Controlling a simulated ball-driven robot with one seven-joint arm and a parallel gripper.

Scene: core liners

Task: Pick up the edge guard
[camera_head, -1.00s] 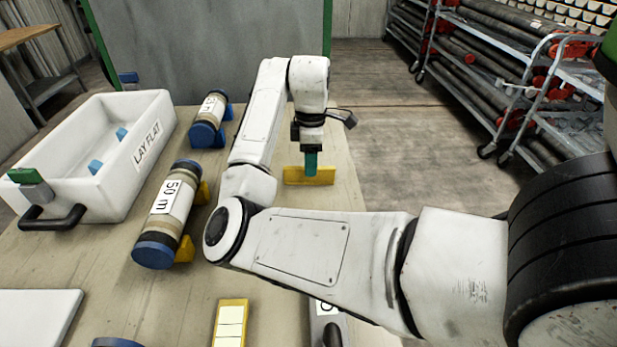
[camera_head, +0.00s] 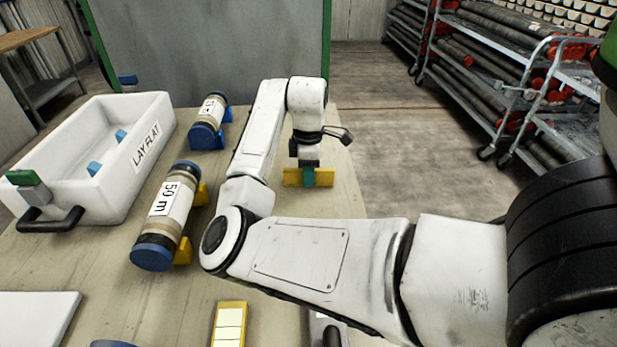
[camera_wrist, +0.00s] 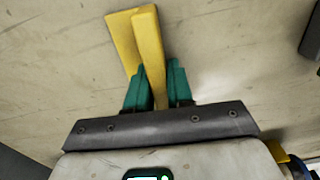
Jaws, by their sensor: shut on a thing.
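The edge guard is a yellow angled piece (camera_head: 324,178) on the far part of the table, near its right edge. In the wrist view the yellow edge guard (camera_wrist: 145,48) shows two long faces meeting along an edge. My gripper (camera_head: 309,177) is above it, pointing down. In the wrist view the green fingers of my gripper (camera_wrist: 158,84) are shut on one upright face of the guard, one finger on each side. The guard appears to rest on the table; I cannot tell whether there is a gap below it.
A white tub (camera_head: 66,207) labelled LAY FLAT stands at the left. Two core tubes lie on stands, one marked 50 m (camera_head: 170,205), the other behind it (camera_head: 212,112). A yellow labelled block (camera_head: 229,325) lies at the front. A pipe rack (camera_head: 480,60) stands beyond the table.

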